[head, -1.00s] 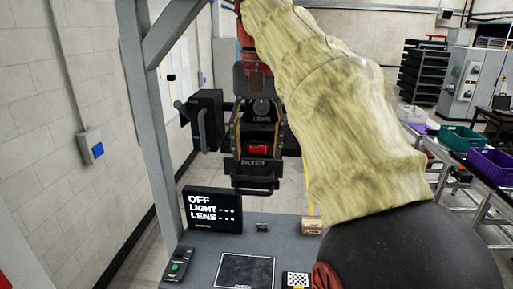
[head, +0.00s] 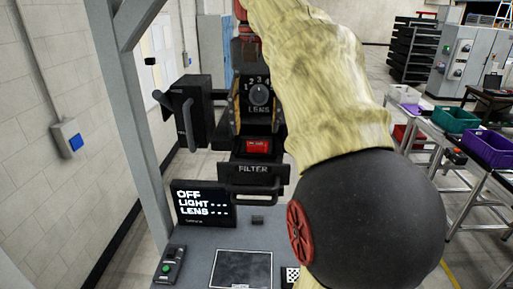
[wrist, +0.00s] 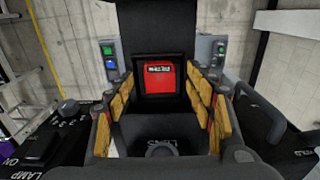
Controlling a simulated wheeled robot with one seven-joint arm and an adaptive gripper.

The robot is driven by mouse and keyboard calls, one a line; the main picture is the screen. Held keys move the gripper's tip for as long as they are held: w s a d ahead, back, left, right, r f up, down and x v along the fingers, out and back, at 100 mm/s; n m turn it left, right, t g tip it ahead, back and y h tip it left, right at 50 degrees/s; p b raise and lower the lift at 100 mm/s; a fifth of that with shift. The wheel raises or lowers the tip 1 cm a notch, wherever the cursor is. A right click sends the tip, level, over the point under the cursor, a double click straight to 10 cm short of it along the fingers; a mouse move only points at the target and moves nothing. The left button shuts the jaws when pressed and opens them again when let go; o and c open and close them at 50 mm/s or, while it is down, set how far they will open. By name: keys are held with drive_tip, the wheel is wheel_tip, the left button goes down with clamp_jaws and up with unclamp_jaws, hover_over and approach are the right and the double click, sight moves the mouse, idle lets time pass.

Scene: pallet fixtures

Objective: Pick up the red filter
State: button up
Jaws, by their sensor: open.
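The red filter (head: 257,147) is a small red block in a dark recess of the black fixture (head: 253,169), between the lens dial and the FILTER label. It also shows in the wrist view (wrist: 159,78), upper middle, facing me, with small lettering along its top. My gripper (wrist: 160,90) is open, with yellow-padded fingers on the left and right of the picture and the filter framed between them. No finger contact with the filter is visible. In the head view my gripper (head: 258,118) is in front of the fixture, its fingers partly hidden by my arm.
The lens dial (head: 259,95) is just above the filter. A black handle unit (head: 190,115) juts out at left, beside a grey post (head: 150,120). Below are a display (head: 204,204) and a bench with a dark mat (head: 241,268). Coloured bins stand at right.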

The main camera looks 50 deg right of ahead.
sight(257, 143)
drive_tip(key=f, duration=0.3)
drive_tip(key=shift+w+d+f, duration=0.1)
drive_tip(key=shift+d+f, duration=0.15)
drive_tip(key=shift+f, duration=0.15)
drive_tip(key=shift+a+f, duration=0.15)
drive_tip(key=shift+f, duration=0.2)
drive_tip(key=shift+c, duration=0.6)
drive_tip(key=c, duration=1.1)
drive_tip(key=shift+c, duration=0.3)
